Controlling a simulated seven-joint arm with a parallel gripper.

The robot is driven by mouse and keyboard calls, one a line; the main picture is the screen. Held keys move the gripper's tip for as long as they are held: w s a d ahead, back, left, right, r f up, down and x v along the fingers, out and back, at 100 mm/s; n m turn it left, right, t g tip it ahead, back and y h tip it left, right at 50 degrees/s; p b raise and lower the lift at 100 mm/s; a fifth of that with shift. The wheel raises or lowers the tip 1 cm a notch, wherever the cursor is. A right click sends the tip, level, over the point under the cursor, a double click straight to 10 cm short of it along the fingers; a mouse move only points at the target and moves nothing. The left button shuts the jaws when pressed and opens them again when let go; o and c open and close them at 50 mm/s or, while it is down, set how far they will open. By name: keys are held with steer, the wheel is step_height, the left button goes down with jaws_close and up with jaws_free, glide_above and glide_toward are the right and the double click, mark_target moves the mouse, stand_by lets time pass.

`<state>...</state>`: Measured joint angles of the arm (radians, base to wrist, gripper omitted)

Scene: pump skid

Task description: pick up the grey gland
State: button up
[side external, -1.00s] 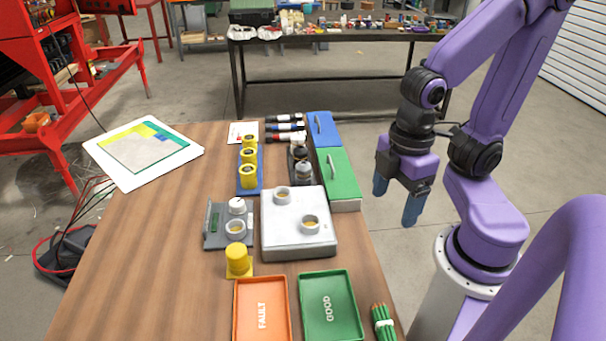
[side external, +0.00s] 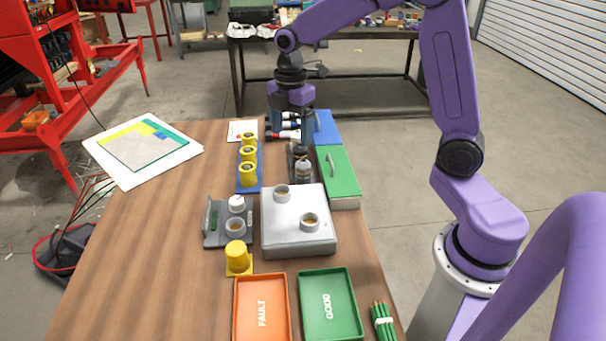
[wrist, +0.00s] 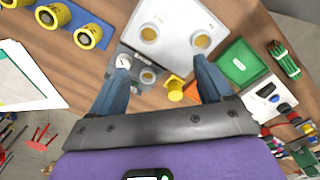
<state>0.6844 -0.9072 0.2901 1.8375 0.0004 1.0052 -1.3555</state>
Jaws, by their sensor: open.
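Several grey ring-shaped glands are in view. One gland (side external: 282,193) and another gland (side external: 309,222) stand on the silver box, with amber insides. A third grey ring (side external: 235,226) sits in the dark grey fixture (side external: 213,238), beside a white-topped round part (side external: 236,204). I cannot tell which one is meant. In the wrist view the fixture's ring (wrist: 148,77) shows between my fingers, and the box's rings are above it. My gripper (side external: 290,125) is open and empty, raised over the far end of the table, apart from all glands.
The silver box (side external: 285,237) stands mid-table. A yellow cylinder (side external: 237,258), an orange FAULT tray (side external: 240,312) and a green GOOD tray (side external: 347,300) are at the near end. Yellow cups on a blue rack (side external: 249,185) and a green case (side external: 338,170) flank bottles.

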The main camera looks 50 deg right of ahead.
steer(key=n, duration=0.2)
glide_above(303, 161)
steer(key=a, duration=0.1)
step_height(303, 161, down, 2)
steer(key=f, duration=1.2)
steer(key=shift+w+d+f, duration=0.15)
steer(key=shift+w+f, duration=0.15)
steer(key=shift+f, duration=0.05)
steer(key=shift+s+d+f, duration=0.15)
steer(key=shift+s+f, duration=0.05)
steer(key=shift+f, duration=1.15)
steer(key=shift+s+d+f, duration=0.1)
steer(key=shift+s+f, duration=0.05)
steer(key=shift+f, duration=1.15)
steer(key=c, duration=1.2)
